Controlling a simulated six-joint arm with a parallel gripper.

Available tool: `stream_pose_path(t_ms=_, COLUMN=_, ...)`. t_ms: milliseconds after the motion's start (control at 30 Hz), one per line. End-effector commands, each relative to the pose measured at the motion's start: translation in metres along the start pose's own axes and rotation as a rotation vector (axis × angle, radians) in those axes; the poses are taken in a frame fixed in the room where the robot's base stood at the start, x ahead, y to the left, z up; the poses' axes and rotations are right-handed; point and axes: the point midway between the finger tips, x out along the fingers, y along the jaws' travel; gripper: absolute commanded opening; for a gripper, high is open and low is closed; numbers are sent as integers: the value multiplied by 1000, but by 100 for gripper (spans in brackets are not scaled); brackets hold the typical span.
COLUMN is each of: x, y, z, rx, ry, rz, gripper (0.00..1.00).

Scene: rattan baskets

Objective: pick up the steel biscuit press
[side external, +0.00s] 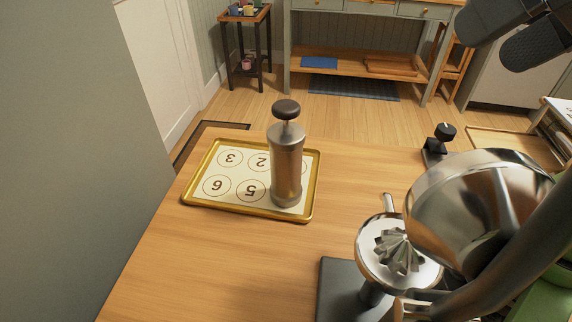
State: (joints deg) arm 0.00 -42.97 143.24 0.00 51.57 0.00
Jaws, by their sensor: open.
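The steel biscuit press (287,170) is an upright brushed-metal cylinder with a thin rod and a dark round knob on top. It stands on the right part of a gold-rimmed tray (245,211), on a pale sheet printed with numbered circles, and hides some of them. My gripper (488,43) shows only in part at the top right corner, with two dark fingers apart. It is open, with nothing seen between the fingers, and well apart from the press, up and to the right of it in the picture.
A large shiny citrus juicer (482,208) with a ridged cone (398,251) fills the right foreground. A small dark device (438,143) stands at the table's back right. The wooden table (220,265) is bare in front of the tray. A grey wall (70,150) is at left.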

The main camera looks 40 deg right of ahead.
Motion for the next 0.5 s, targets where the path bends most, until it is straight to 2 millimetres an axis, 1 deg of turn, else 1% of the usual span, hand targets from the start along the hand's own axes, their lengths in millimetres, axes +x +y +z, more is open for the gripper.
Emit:
stream_pose_path(t_ms=133, x=0, y=-4, z=-5, rx=-14, ry=-20, rz=3, gripper=88)
stream_pose_path(t_ms=267, x=4, y=-17, z=-24, rx=-71, ry=-100, rz=21, gripper=88)
stream_pose_path(t_ms=367, x=13, y=-34, z=-45, rx=-141, ry=-196, rz=46, gripper=88)
stream_pose_path(t_ms=467, x=29, y=-51, z=-65, rx=-213, ry=-295, rz=76, gripper=88)
stream_pose_path(t_ms=500, x=38, y=-58, z=-72, rx=-242, ry=-333, rz=88, gripper=88)
